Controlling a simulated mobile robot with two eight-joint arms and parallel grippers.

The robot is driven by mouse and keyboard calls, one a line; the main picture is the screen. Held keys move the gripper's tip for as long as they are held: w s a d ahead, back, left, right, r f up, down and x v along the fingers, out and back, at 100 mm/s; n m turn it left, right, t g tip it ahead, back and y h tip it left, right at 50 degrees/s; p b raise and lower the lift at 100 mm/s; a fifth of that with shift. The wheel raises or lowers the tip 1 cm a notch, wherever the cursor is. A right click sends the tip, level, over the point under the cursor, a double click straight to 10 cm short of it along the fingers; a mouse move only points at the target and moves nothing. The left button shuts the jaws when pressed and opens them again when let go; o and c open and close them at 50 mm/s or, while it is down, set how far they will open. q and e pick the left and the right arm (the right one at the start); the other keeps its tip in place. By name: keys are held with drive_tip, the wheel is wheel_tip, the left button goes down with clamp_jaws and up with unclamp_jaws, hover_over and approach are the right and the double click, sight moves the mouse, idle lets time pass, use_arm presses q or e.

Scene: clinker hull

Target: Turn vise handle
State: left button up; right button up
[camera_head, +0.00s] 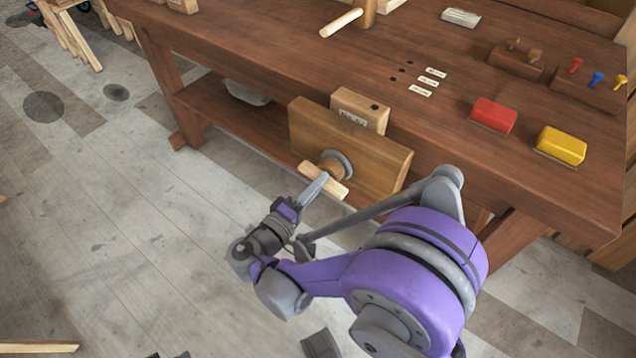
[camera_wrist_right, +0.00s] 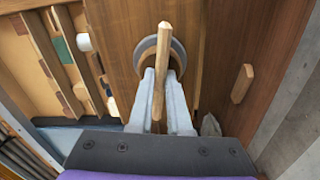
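The vise handle (camera_head: 323,180) is a pale wooden bar across the round grey hub (camera_head: 339,163) on the front of the wooden vise jaw (camera_head: 380,166). In the head view it slants from upper left to lower right. My right gripper (camera_head: 314,187) is at the handle. In the right wrist view the handle (camera_wrist_right: 161,65) runs nearly upright between the two pale fingers (camera_wrist_right: 161,85), which lie close on both sides of it and look shut on it. The hub (camera_wrist_right: 150,58) shows behind. My left gripper is not in view.
The workbench (camera_head: 450,130) carries a labelled wooden block (camera_head: 358,110) by the vise, a red box (camera_head: 494,115), a yellow box (camera_head: 562,145), a mallet (camera_head: 342,22) and colored pegs (camera_head: 597,79). A lower shelf (camera_head: 215,110) lies under the top. The floor at left is mostly clear.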

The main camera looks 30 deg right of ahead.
clamp_jaws()
drive_tip(key=shift+n, duration=1)
drive_tip(key=o, duration=0.7)
unclamp_jaws()
drive_tip(key=v, duration=1)
drive_tip(key=shift+a+p, duration=0.4)
drive_tip(key=shift+p, duration=0.05)
drive_tip(key=shift+s, duration=0.1)
